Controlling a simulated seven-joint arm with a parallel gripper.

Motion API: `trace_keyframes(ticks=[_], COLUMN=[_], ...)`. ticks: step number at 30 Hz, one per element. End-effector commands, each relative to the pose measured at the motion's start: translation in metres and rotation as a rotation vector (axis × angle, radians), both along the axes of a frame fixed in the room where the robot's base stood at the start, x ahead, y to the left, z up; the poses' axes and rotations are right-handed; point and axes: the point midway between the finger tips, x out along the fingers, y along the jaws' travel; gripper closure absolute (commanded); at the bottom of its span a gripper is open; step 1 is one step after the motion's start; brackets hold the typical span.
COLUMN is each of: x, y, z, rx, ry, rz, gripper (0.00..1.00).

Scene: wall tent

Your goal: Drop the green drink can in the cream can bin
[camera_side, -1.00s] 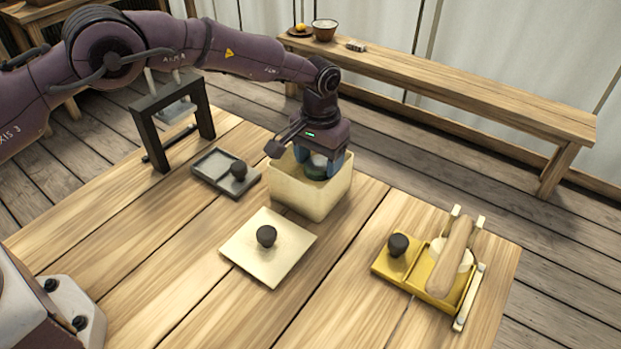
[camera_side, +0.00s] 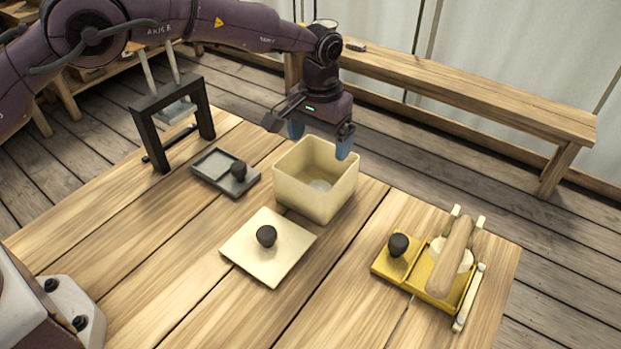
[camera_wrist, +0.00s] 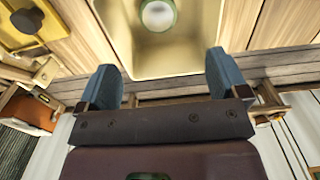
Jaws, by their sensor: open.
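The cream can bin (camera_side: 313,196) stands open on the table, and it fills the upper middle of the wrist view (camera_wrist: 185,62). The green drink can (camera_wrist: 158,14) is inside the bin; the wrist view shows its pale round end with a green rim. My gripper (camera_side: 320,143) is above the bin's back edge, open and empty, clear of the can. Its two blue fingers stand wide apart in the wrist view (camera_wrist: 162,80).
A cream square lid with a dark knob (camera_side: 268,250) lies in front of the bin. A grey tray with a dark knob (camera_side: 222,172) and a black frame (camera_side: 172,110) stand to the left. A yellow tray (camera_side: 432,272) holding a wooden roller sits right. A bench (camera_side: 470,100) stands behind.

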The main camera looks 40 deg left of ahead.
Motion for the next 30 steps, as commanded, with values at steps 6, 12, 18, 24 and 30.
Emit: trace_keyframes(ticks=[6,12,18,24,30], x=[0.000,0.000,0.000,0.000,-0.002], y=[0.000,0.000,0.000,0.000,0.001], z=[0.049,0.073,0.080,0.079,0.069], rx=[-0.001,0.000,0.001,0.001,0.001], ry=[-0.003,-0.001,0.001,0.001,0.000], rz=[0.000,0.000,0.000,0.000,-0.041], gripper=[0.08,0.08,0.08,0.08,0.08])
